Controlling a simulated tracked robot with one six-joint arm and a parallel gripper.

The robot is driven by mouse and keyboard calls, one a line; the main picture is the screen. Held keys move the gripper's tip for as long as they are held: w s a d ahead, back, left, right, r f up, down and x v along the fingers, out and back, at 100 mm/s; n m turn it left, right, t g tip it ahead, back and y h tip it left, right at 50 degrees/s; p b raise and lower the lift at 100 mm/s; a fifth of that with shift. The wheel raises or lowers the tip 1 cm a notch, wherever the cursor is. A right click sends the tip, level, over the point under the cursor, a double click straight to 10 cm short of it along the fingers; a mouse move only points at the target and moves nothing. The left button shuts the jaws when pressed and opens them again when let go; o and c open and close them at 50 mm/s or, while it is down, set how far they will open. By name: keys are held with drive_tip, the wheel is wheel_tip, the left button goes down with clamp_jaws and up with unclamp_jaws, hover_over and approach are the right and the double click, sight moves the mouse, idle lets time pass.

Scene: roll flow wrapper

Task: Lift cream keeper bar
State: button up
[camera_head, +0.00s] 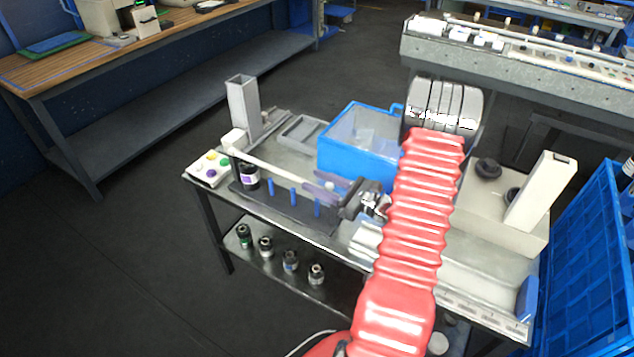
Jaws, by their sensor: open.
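The cream keeper bar (277,169) is a long thin rod with a block-like cream end (234,140) at its left. It runs down to the right over the table, above the dark rack with blue pegs. My gripper (318,185) is at the bar's right end, with its dark jaws open. The bar's right end appears to lie between or just beside the jaws; I cannot tell whether they touch it. My red-sleeved arm hides part of the table to the right.
A blue bin (352,160) stands close behind my gripper. The dark rack (285,208) with blue pegs, a dark bottle (249,177) and a button box (210,168) are near the left front. A grey upright post (243,105) stands behind the bar's left end.

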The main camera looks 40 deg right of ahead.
drive_tip(key=shift+w, duration=0.15)
clamp_jaws()
idle(0.4)
